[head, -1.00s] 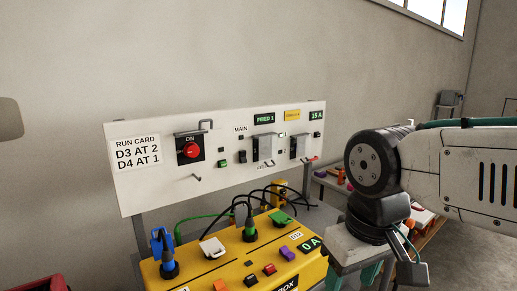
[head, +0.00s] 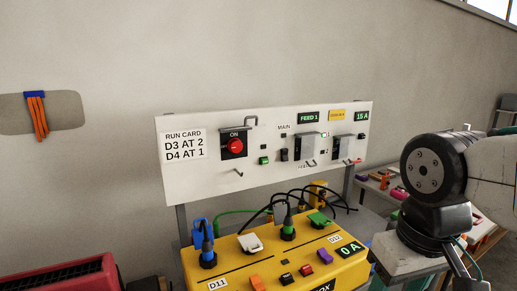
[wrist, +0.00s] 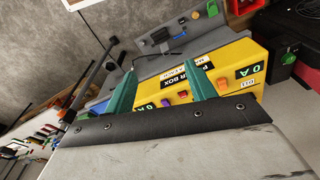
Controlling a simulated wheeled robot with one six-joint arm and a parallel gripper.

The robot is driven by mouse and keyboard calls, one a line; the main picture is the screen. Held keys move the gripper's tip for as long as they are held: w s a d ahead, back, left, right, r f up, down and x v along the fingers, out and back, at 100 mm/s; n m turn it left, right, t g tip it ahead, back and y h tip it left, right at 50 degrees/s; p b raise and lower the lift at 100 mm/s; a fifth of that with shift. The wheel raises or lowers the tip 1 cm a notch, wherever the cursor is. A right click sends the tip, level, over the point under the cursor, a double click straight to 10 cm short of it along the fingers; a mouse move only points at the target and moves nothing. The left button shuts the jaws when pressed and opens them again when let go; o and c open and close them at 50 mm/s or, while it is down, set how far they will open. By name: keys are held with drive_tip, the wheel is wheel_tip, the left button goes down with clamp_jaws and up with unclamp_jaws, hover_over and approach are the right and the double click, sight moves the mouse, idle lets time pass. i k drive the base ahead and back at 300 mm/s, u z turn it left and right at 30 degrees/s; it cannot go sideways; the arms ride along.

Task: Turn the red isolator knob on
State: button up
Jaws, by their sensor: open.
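The red isolator knob (head: 235,146) sits on a black square plate marked ON, on the left part of a white wall panel (head: 200,185). A bent grey metal bar is just above the plate, and a small hook is below it. In the wrist view my gripper (wrist: 161,68) shows two teal fingers spread apart with nothing between them. It points toward the yellow power box, which also shows in the head view (head: 262,262). My gripper is well to the right of the knob and apart from it. The knob cannot be made out in the wrist view.
The yellow box carries plugs, black cables and coloured switches below the panel. The panel also has a green button (head: 264,160), a MAIN switch (head: 284,155) and two grey breakers. A red case (head: 70,278) stands at lower left. The space before the knob is clear.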

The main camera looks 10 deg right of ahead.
sight(235, 145)
drive_tip(key=u, duration=0.05)
drive_tip(key=k, duration=0.6)
drive_tip(key=z, duration=0.5)
drive_tip(key=i, duration=0.95)
drive_tip(key=u, duration=0.55)
